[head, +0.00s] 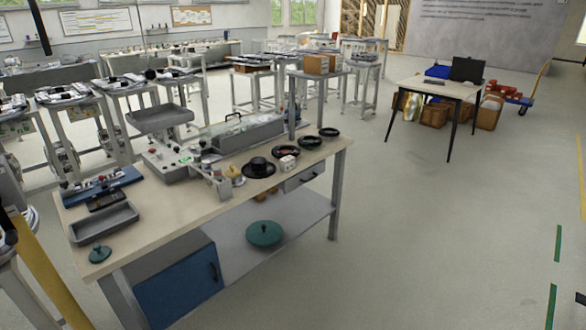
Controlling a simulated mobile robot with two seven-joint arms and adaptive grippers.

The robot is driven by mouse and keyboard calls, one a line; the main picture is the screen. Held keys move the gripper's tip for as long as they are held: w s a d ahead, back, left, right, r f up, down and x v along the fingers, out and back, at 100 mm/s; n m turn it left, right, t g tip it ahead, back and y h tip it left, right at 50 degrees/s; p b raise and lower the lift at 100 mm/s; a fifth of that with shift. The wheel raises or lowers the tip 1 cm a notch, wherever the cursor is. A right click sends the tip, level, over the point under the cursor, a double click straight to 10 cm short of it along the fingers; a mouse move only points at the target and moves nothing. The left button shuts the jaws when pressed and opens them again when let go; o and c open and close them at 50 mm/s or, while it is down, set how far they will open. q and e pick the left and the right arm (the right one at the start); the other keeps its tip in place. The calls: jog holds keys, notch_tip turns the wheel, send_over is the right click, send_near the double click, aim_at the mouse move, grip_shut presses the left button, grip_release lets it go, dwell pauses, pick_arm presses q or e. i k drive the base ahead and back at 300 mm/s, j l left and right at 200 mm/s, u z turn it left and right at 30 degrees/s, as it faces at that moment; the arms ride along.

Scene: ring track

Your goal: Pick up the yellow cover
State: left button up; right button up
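A small yellow piece, which looks like the yellow cover (234,172), sits on the workbench (165,210) near its front edge. It has a rounded base and a small raised top. It stands just left of a black, hat-shaped round part (259,168) and right of a grey upright bracket (221,184). Neither of my grippers can be made out in the head view.
Black rings (311,142), a grey tray (104,223) and a teal lidded part (100,254) are on the bench. A teal disc (264,233) lies on the lower shelf. A yellow bar (45,270) stands at left. Floor at right (440,240) is clear.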

aim_at(232, 171)
jog(key=i+u, duration=0.25)
jog(key=i, duration=0.25)
jog(key=i+l+u, duration=0.25)
jog(key=i, duration=0.25)
jog(key=i+l+u, duration=0.25)
jog(key=i, duration=0.25)
jog(key=i+l+u, duration=0.25)
jog(key=i, duration=0.25)
